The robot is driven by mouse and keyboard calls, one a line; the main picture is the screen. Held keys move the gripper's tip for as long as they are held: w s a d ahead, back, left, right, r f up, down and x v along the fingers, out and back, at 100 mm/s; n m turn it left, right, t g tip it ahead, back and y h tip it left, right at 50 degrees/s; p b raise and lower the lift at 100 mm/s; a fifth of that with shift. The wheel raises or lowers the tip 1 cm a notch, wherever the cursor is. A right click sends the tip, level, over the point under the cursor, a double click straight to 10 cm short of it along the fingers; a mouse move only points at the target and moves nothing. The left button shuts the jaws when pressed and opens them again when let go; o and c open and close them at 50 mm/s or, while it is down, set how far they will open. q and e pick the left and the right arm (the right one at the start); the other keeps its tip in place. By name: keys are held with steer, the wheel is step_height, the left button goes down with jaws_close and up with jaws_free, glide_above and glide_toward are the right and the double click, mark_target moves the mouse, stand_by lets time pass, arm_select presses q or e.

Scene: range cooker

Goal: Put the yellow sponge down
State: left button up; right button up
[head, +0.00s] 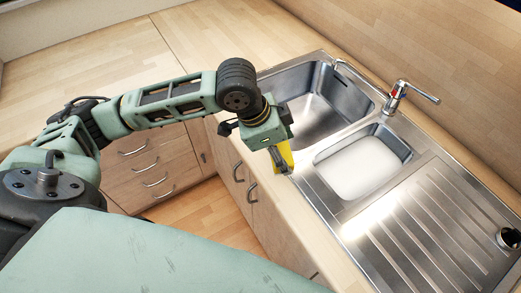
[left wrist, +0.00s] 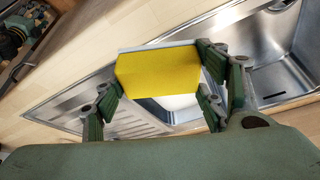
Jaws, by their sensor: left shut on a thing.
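The yellow sponge (head: 282,156) is held by my left gripper (head: 277,160), in front of the sink's near edge in the head view. In the left wrist view the sponge (left wrist: 158,75) sits between the fingers of my left gripper (left wrist: 160,90), which are shut on it. The sponge hides part of the sink behind it there. From the head view I cannot tell how high it is above the worktop. My right gripper is not in view.
The steel sink (head: 330,107) has a large basin and a small basin holding something white (head: 358,168). A ribbed drainboard (head: 430,225) lies to the right, and a tap (head: 397,97) stands behind. The wooden worktop (head: 110,72) at the left is clear.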

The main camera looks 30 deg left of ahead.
arm_select(q)
steer(key=w+a+f, duration=0.1)
steer(key=a, duration=0.1)
steer(key=w+a+f+p, duration=0.1)
steer(key=a+f, duration=0.1)
steer(key=a, duration=0.1)
steer(key=w+a+f, duration=0.1)
steer(key=a, duration=0.1)
steer(key=shift+w+a+f+p, duration=0.2)
steer(key=shift+f+p, duration=0.2)
steer(key=shift+a+f, duration=0.1)
steer(key=shift+f, duration=0.5)
steer(key=shift+f+p, duration=0.8)
steer(key=shift+p, duration=0.4)
steer(key=shift+f, duration=0.5)
steer(key=shift+f, duration=0.1)
steer(key=o, duration=0.9)
